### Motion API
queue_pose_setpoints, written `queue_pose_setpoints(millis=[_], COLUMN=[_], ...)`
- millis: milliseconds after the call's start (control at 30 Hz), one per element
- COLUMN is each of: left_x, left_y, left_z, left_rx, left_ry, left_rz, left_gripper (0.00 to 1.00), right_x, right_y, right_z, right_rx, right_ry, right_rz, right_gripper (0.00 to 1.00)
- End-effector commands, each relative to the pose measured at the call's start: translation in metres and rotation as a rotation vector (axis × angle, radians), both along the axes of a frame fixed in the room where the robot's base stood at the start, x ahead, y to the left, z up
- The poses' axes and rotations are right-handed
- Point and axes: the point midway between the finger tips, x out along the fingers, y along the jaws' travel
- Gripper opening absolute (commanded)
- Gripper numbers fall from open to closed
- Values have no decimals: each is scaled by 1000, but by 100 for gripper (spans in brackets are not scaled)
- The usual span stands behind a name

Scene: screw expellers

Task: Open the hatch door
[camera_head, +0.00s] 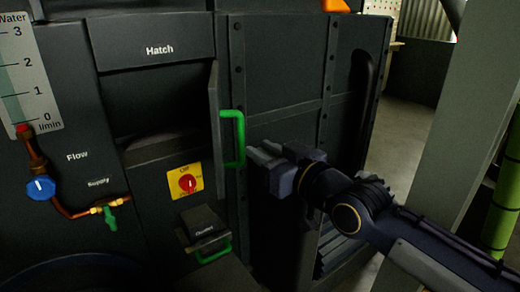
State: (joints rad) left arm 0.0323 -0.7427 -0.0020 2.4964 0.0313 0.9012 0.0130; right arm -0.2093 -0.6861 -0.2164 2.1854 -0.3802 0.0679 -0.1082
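The hatch door (214,125) is a dark panel below the "Hatch" label. It stands swung out to the right, seen nearly edge-on, and the dark hatch opening (150,100) shows to its left. A green handle (240,140) is on the door's right side. My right gripper (258,157) comes in from the right, with its fingertips just right of the handle's lower part. A small gap shows between fingertips and handle, and nothing shows held. The finger spacing is hard to make out. My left gripper is not in view.
Below the opening are a yellow plate with a red switch (188,182) and a small box with a green handle (214,254). A blue knob (40,187) and copper pipe are at left. A grey post (450,150) and a green cylinder (503,205) stand at right.

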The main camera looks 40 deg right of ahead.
Motion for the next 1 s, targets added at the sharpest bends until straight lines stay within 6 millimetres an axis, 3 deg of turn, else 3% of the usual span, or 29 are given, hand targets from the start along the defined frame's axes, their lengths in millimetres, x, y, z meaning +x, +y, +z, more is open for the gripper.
queue_pose_setpoints(millis=[67,200,433,567,700,800,1000], left_x=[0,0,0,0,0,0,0], left_y=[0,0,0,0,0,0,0], left_z=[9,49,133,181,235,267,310], left_rx=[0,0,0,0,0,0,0], left_ry=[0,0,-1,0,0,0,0], left_rz=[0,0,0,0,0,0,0], left_gripper=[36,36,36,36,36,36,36], right_x=[3,16,30,23,14,25,38], right_y=[2,14,44,62,80,88,99], right_z=[5,19,33,45,68,92,124], right_rx=[-4,-33,-112,-160,-236,-345,-500], right_ry=[23,172,584,831,1097,1240,1439], right_rz=[5,38,141,217,317,387,491], right_gripper=[15,0,0,0,0,0,0])
